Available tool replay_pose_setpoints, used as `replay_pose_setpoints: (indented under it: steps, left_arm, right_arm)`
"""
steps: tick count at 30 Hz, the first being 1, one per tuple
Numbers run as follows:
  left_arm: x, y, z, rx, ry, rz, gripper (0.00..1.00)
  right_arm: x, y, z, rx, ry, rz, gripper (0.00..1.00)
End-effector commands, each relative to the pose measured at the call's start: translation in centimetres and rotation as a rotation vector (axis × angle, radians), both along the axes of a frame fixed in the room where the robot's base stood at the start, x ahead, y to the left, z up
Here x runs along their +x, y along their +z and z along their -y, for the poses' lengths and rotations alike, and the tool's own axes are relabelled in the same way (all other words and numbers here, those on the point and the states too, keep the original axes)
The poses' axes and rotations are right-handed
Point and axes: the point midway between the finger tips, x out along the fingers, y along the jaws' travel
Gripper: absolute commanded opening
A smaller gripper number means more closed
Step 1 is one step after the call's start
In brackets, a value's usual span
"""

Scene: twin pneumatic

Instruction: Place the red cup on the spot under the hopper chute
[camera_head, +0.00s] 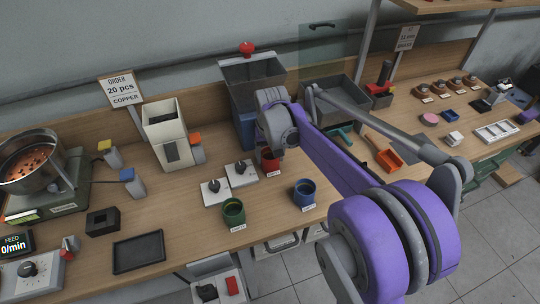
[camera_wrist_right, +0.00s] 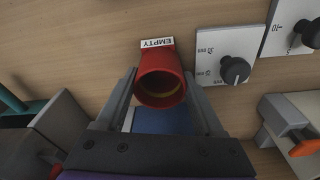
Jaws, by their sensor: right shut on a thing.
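The red cup (camera_head: 266,163) stands upright at the foot of the grey hopper (camera_head: 253,72), mostly hidden behind my right arm in the head view. In the right wrist view the red cup (camera_wrist_right: 161,62) is empty and sits between the two fingers of my right gripper (camera_wrist_right: 160,85), which is shut on it. An "EMPTY" label (camera_wrist_right: 157,44) lies beside it. The hopper's blue body (camera_head: 243,125) is close behind the cup; it seems to show in the wrist view below the cup. The chute and the spot under it are hidden. My left gripper is not in view.
A green cup (camera_head: 233,212) and a blue cup (camera_head: 305,193) stand in front, near the table edge. Two white dial panels (camera_head: 216,192) (camera_head: 240,173) lie left of the red cup. A cream dispenser (camera_head: 166,135) stands further left. A grey bin (camera_head: 340,100) is behind my arm.

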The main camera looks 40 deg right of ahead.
Motion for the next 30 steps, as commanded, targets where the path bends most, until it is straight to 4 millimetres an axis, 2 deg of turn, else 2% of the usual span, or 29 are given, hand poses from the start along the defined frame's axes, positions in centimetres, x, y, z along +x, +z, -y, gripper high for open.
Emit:
replay_pose_setpoints:
  steps: [10, 11, 15, 23, 26, 30]
  left_arm:
    - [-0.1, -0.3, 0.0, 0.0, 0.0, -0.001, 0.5]
    - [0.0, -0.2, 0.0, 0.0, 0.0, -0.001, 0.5]
    - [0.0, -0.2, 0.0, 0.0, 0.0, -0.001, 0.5]
    - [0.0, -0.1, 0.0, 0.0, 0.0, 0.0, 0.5]
    - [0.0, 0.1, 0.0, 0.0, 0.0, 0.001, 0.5]
    - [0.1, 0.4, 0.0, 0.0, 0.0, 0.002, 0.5]
  right_arm:
    - [0.0, -0.4, 0.0, 0.0, 0.0, 0.0, 0.0]
    - [0.0, -0.3, 0.0, 0.0, 0.0, 0.0, 0.75]
    - [0.0, -0.3, 0.0, 0.0, 0.0, 0.0, 1.0]
    - [0.0, -0.1, 0.0, 0.0, 0.0, 0.0, 1.0]
    - [0.0, 0.6, 0.0, 0.0, 0.0, 0.0, 1.0]
    - [-0.3, 2.9, -0.2, 0.0, 0.0, 0.0, 1.0]
